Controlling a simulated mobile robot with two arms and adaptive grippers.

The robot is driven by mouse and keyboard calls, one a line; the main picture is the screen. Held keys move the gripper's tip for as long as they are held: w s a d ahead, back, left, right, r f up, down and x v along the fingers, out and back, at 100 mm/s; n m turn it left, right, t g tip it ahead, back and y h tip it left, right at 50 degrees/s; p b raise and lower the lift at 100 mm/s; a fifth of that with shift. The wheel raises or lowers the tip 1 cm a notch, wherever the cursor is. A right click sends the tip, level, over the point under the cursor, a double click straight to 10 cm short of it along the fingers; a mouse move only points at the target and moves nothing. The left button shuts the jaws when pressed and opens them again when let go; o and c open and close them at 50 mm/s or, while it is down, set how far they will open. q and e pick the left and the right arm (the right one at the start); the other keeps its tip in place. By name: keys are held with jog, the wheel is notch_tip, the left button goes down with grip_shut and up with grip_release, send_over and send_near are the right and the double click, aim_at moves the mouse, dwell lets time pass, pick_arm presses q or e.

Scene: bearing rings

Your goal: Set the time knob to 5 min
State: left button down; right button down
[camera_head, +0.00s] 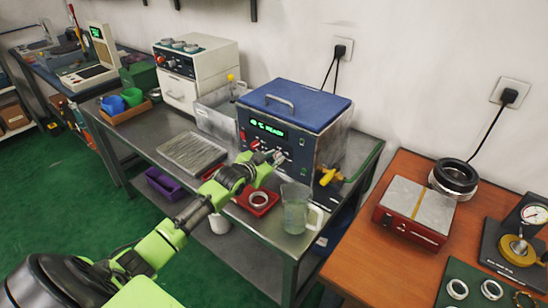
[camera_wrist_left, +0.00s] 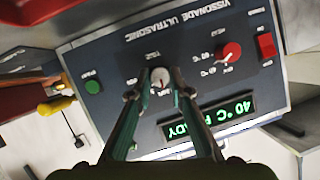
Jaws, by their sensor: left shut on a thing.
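The ultrasonic cleaner (camera_head: 324,151) has a blue lid and a dark front panel. In the left wrist view its panel (camera_wrist_left: 112,56) appears upside down. The small pale time knob (camera_wrist_left: 160,75) sits in the middle of the panel with a dark red pointer mark; I cannot read its setting. My left gripper (camera_wrist_left: 161,88) has its fingers on either side of the knob and is shut on it. In the head view the left gripper (camera_head: 273,157) reaches the panel and hides the knob. The green display (camera_wrist_left: 212,119) reads 40 °C READY. My right gripper is not in view.
A red heat knob (camera_wrist_left: 231,52), a red switch (camera_wrist_left: 266,45) and a green button (camera_wrist_left: 92,87) are on the same panel. A red tray with a ring (camera_head: 267,208) and a glass beaker (camera_head: 296,207) stand in front of the cleaner. A yellow valve (camera_head: 329,176) sticks out at its right.

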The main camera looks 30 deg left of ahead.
pick_arm(q)
jog(key=shift+d+f+m+y, duration=0.15)
jog(key=shift+m+y, duration=0.35)
jog(key=shift+m, duration=0.3)
jog(key=shift+f+m+t+y+b, duration=0.25)
jog(key=shift+m+y+b, duration=0.2)
jog(key=shift+m, duration=0.45)
jog(key=m+t+y+b, duration=0.1)
jog(key=m+b, duration=0.1)
jog(key=shift+d+f+y+b, duration=0.1)
jog(key=shift+y+b, duration=0.15)
jog(key=shift+b, duration=0.05)
jog(key=shift+m+t+y+b, duration=0.35)
jog(key=shift+m+y+b, duration=0.05)
jog(key=shift+m+b, duration=0.8)
jog(key=c, duration=1.9)
grip_release()
jog(key=shift+r, duration=0.2)
jog(key=shift+s, duration=0.1)
